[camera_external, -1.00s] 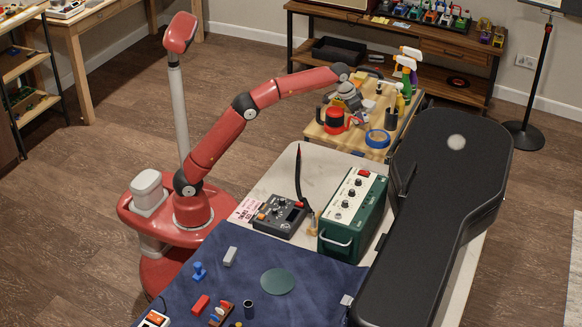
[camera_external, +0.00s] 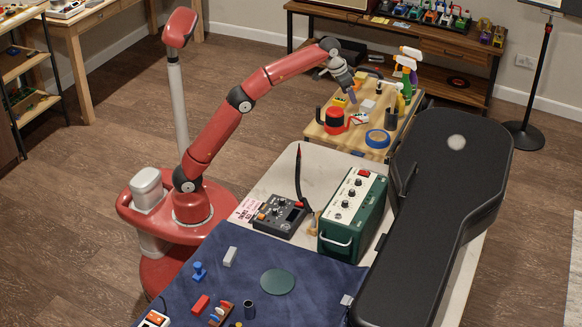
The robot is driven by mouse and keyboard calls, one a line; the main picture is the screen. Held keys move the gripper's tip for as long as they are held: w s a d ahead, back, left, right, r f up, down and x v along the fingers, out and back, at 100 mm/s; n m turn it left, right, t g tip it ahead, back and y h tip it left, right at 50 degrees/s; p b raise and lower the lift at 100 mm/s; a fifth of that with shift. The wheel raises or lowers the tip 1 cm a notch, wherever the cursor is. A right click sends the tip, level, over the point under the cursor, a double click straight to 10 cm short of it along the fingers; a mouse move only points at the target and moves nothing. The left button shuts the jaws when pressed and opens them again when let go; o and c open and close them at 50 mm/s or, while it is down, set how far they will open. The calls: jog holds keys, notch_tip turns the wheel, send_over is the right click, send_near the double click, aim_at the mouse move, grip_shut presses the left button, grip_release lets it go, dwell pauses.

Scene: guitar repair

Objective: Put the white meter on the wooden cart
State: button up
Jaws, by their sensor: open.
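A small white thing with red and dark marks, which looks like the white meter (camera_external: 359,118), lies on the top of the wooden cart (camera_external: 374,150), right of a red and black pot-like thing (camera_external: 334,121). It is too small to read its face. My gripper (camera_external: 352,96) is open and empty, pointing down over the cart, above and slightly left of the white thing and apart from it.
On the cart are a pale block (camera_external: 368,105), a blue tape roll (camera_external: 377,138), a dark cup (camera_external: 391,118) and spray bottles (camera_external: 407,68). A workbench holds a green amplifier box (camera_external: 353,215), a dark pedal (camera_external: 279,216) and a black guitar case (camera_external: 440,190).

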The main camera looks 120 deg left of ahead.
jog(key=shift+s+d+r, duration=0.15)
jog(key=shift+s+r, duration=0.05)
jog(key=shift+r, duration=0.3)
jog(key=shift+d, duration=0.1)
jog(key=s+d+m+t+h, duration=0.1)
jog(key=s+d+m, duration=0.15)
jog(key=d, duration=0.95)
jog(key=s+d+m+t+h, duration=0.1)
jog(key=s+d+m, duration=0.15)
jog(key=d, duration=0.85)
jog(key=s+d+f+m+h, duration=0.1)
jog(key=s+d+f+m, duration=0.3)
jog(key=s+d+f, duration=1.3)
jog(key=shift+s+d+f, duration=0.25)
jog(key=shift+s+f, duration=0.3)
jog(key=shift+s, duration=0.25)
